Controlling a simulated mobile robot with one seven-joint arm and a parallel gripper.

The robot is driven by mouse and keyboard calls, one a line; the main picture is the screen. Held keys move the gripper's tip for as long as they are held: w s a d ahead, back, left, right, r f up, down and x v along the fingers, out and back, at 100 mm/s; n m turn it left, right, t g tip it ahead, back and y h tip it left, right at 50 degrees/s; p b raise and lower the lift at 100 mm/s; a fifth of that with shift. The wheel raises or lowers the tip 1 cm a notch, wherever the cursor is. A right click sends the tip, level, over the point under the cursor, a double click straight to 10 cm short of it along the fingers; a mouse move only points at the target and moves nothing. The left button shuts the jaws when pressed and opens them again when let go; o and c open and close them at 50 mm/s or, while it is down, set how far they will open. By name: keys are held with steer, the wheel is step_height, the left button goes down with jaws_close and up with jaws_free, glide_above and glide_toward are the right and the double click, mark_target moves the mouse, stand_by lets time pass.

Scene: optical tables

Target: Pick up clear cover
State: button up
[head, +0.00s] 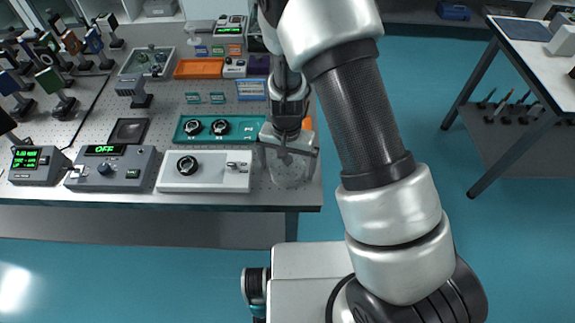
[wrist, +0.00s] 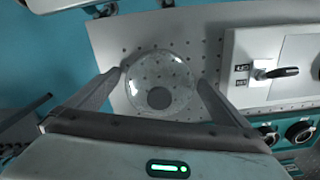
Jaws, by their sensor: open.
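The clear cover (wrist: 160,82) is a transparent round dome on the perforated table top, with a dark grey round spot showing in it. In the head view the clear cover (head: 288,172) is a faint transparent shape near the table's right front corner, partly hidden by my gripper. My gripper (head: 288,150) is above it, pointing down. In the wrist view my gripper (wrist: 160,78) is open, with one finger at each side of the dome. Whether the fingers touch it I cannot tell.
A white box with a black knob and a lever (head: 205,171) stands just left of the cover. A teal panel with two dials (head: 218,128) is behind that box. Grey instruments (head: 110,168) stand farther left. The table's front edge (head: 230,208) is close by, with open floor beyond.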

steer(key=shift+c, duration=0.4)
steer(key=c, duration=0.9)
